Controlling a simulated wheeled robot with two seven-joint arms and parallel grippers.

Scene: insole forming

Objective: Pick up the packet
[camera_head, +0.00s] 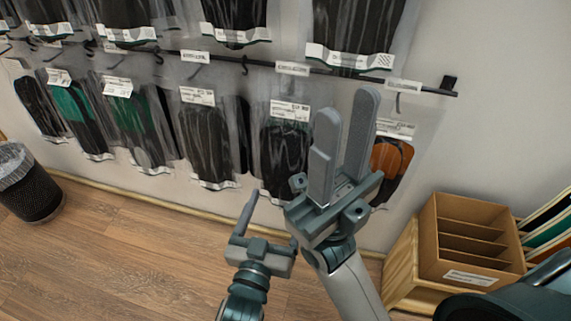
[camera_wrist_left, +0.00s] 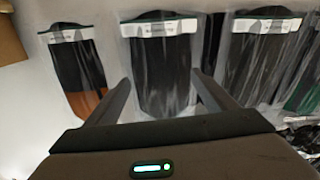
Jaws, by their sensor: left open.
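Black packets in clear bags hang on the wall rack. My left gripper (camera_head: 272,215) is open, below and in front of a black packet (camera_head: 285,150) in the lower row. In the left wrist view this packet (camera_wrist_left: 160,75) appears upside down, between the spread fingers of the left gripper (camera_wrist_left: 161,80); whether they touch it cannot be told. A packet with an orange part (camera_wrist_left: 85,102) and another black packet (camera_wrist_left: 262,60) flank it. My right gripper (camera_head: 348,105) is raised close to the head camera, fingers apart and empty, hiding part of the rack.
A brown divided box (camera_head: 432,235) stands at the right on a wooden stand (camera_head: 400,268), with coloured sheets (camera_head: 550,232) beside it. A dark mesh bin (camera_head: 35,200) stands at the left. Other packets hang close on both sides.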

